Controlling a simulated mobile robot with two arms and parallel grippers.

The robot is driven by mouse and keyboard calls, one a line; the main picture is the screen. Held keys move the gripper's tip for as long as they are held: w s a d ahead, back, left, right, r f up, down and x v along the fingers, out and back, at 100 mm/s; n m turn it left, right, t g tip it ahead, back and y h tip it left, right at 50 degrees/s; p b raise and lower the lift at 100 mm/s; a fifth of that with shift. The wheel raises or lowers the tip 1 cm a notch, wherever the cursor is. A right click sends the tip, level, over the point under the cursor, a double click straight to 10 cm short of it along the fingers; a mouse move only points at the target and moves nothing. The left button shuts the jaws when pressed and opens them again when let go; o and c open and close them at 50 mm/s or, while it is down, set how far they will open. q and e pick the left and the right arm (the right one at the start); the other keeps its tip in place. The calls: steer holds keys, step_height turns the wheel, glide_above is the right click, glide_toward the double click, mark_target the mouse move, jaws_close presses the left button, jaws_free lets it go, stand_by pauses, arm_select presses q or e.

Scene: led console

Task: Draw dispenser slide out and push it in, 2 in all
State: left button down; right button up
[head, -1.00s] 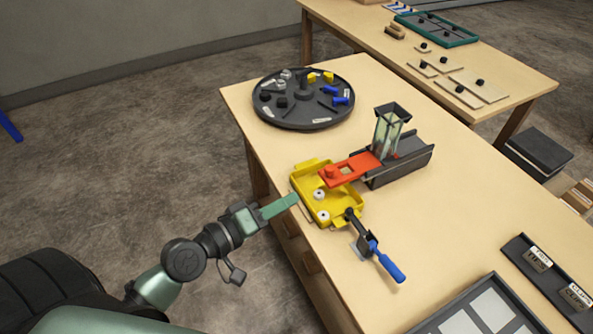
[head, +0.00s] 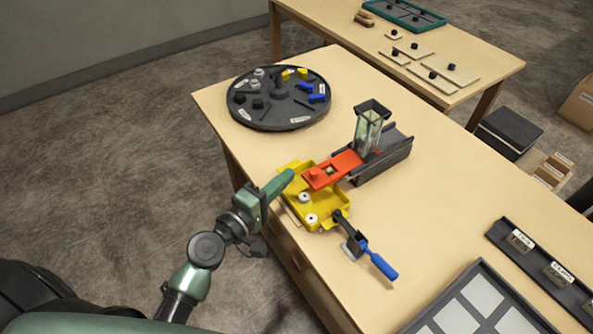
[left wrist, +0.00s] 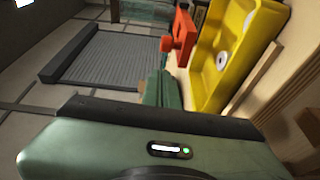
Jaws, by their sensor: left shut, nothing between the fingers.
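The grey dispenser (head: 385,160) stands on the table with a clear upright hopper (head: 367,132). Its red slide (head: 333,168) sticks out to the left, over the yellow tray (head: 327,213), with a raised red knob at its outer end and an opening in its plate. Two white round pieces (head: 305,197) lie in the tray. My left gripper (head: 287,178) is shut and empty at the tray's left rim, just left of the slide's knob and apart from it. The left wrist view shows the slide's red end (left wrist: 178,42) beyond the green fingers (left wrist: 160,88). My right gripper is not in view.
A toggle clamp with a blue handle (head: 378,262) stands in front of the tray. A dark round carousel (head: 278,122) of small parts is behind left. A grey-celled tray (head: 470,312) and a labelled rack (head: 540,262) lie front right.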

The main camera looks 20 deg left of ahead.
mark_target(335, 166)
arm_select(q)
steer(key=shift+w+d, duration=0.2)
steer(key=shift+d, duration=0.35)
steer(key=shift+w+d, duration=0.2)
steer(key=shift+d, duration=0.3)
steer(key=shift+w+d+f+p, duration=0.1)
steer(key=shift+d+p, duration=0.2)
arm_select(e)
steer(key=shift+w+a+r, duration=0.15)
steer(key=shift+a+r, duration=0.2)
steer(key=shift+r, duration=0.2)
arm_select(q)
steer(key=shift+w, duration=0.1)
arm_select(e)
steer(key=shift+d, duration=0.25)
arm_select(q)
steer(key=w+d, duration=0.2)
steer(key=w, duration=0.1)
steer(key=w+d, duration=0.2)
steer(key=w, duration=0.1)
steer(key=w+d+p, duration=0.1)
steer(key=w+d, duration=0.1)
steer(key=d, duration=0.1)
steer(key=shift+w, duration=0.4)
steer(key=shift+r, duration=0.2)
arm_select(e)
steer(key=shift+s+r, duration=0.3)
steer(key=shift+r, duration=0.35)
